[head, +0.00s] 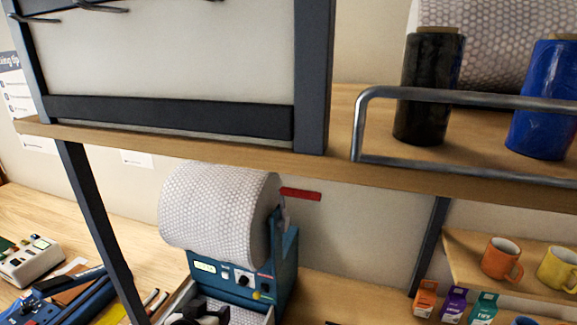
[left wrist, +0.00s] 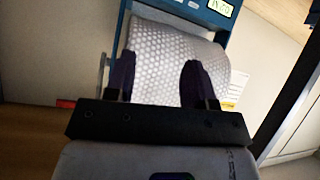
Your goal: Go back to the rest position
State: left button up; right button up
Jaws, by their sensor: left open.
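My left gripper (head: 200,314) shows only in part at the bottom edge of the head view, in front of the blue bubble-wrap machine (head: 232,272). In the left wrist view its two dark fingers (left wrist: 159,78) stand apart with nothing held between them. The bubble-wrap sheet (left wrist: 170,55) shows behind and between the fingers there. I cannot tell how far the fingers are from it. The right gripper is in neither view.
A wooden shelf (head: 230,152) with a metal rail (head: 440,96) crosses above, bearing a black roll (head: 428,88) and a blue roll (head: 545,100). A dark post (head: 100,230) stands left of the machine. Orange (head: 500,258) and yellow (head: 558,268) mugs sit at right.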

pick_arm(q)
jog(key=s+a+f+g, duration=0.2)
jog(key=s+f, duration=0.5)
jog(key=s, duration=0.4)
jog(key=s+a+f+m+g+y+p, duration=0.1)
jog(key=s+f+g, duration=0.2)
jog(key=s+f, duration=0.4)
jog(key=s+a+f+g+y+p, duration=0.1)
jog(key=s+f, duration=0.7)
jog(key=s, duration=0.9)
jog(key=shift+a+g, duration=0.8)
